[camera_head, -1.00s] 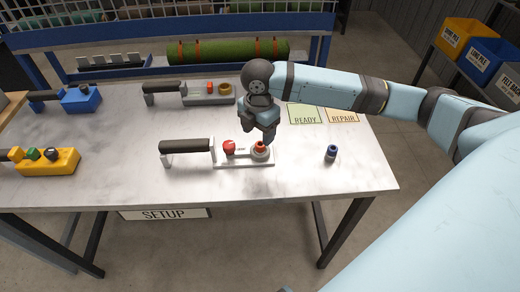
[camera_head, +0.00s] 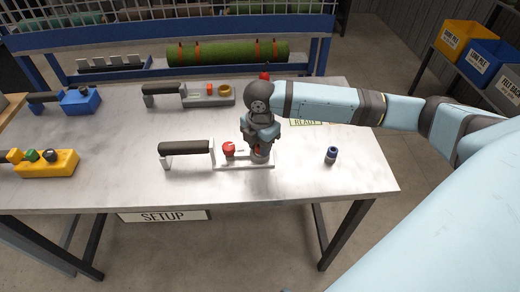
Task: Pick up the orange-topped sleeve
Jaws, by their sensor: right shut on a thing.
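The orange-topped sleeve (camera_head: 258,151) stands at the right end of a white plate (camera_head: 231,164) with a black-handled tool. Only a little of its orange shows between the fingers; the rest is hidden. My right gripper (camera_head: 259,153) points down over it and is shut on it, low at the plate. Whether the sleeve is lifted off the plate cannot be told. My left gripper is not in view.
A red knob (camera_head: 229,149) stands close left of the gripper. A dark blue sleeve (camera_head: 331,155) stands alone to the right. A grey tool (camera_head: 208,98) lies behind, and blue (camera_head: 81,101) and yellow (camera_head: 48,163) blocks lie left. The front of the table is clear.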

